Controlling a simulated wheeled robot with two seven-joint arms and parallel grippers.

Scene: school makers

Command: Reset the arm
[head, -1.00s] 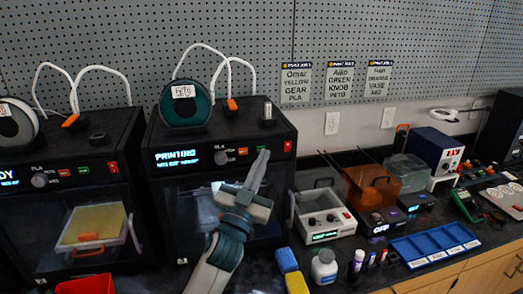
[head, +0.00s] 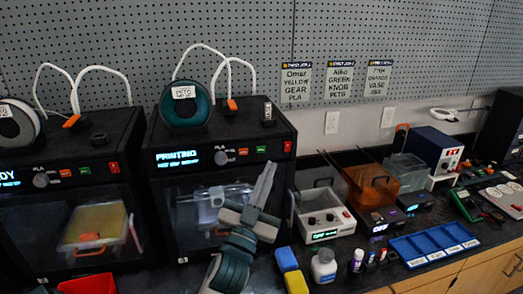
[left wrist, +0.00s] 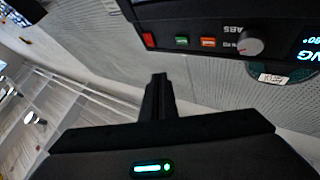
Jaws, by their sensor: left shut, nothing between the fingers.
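My left gripper (head: 268,178) points upward in front of the right side of the middle printer (head: 277,210) in the head view. Its fingers are together with nothing between them. In the left wrist view the closed fingers (left wrist: 159,90) stick up from the dark gripper body, and the printer's control panel (left wrist: 215,38) shows upside down at the top right. The printer's screen reads "PRINTING" and its door looks closed. My right gripper is in neither view.
Another printer (head: 60,222) stands at the left. Yellow-and-blue sponges (head: 287,260), a white jar (head: 324,266), a grey device (head: 325,223), an orange container (head: 368,188) and a blue tray (head: 435,246) sit on the dark bench at the right. A red bin (head: 88,284) shows at bottom left.

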